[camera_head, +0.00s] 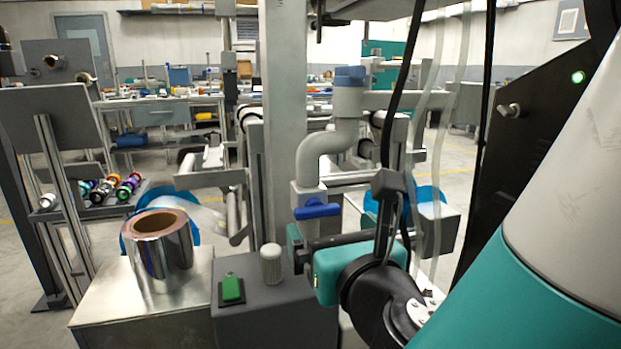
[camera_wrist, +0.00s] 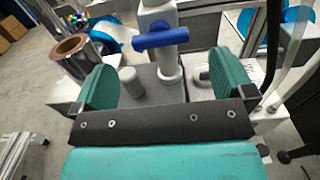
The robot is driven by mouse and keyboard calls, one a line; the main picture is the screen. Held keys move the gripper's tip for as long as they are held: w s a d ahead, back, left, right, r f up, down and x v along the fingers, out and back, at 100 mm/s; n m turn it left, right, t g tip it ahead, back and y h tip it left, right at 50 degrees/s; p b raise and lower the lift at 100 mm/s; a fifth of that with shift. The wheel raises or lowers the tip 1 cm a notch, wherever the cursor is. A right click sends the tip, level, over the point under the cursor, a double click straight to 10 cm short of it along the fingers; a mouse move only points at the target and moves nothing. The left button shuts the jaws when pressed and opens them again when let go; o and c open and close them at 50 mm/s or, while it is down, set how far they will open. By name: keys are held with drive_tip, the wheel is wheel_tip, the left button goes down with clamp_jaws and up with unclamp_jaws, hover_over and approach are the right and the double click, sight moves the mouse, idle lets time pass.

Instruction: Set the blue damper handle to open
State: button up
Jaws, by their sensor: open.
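The blue damper handle (camera_head: 317,211) is a short bar on the front of a grey pipe (camera_head: 309,193). It lies roughly level across the pipe. In the wrist view the blue handle (camera_wrist: 161,39) is ahead of my gripper, above and between the two teal fingers. My gripper (camera_wrist: 154,82) is open with nothing between its fingers that I can see it touching. In the head view my gripper (camera_head: 300,258) is just below the handle, partly hidden by my own arm.
A shiny foil roll (camera_head: 158,250) stands on a metal table at left. Clear hoses (camera_head: 435,130) hang at right beside a dark panel (camera_head: 530,135).

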sight(320, 214)
drive_tip(key=p+x, duration=0.1)
drive_tip(key=x, duration=0.7)
drive_tip(key=shift+w+a, duration=0.1)
drive_tip(key=shift+w, duration=0.15)
drive_tip(key=shift+c, duration=0.5)
drive_tip(key=c, duration=0.8)
drive_tip(key=shift+m, duration=1.5)
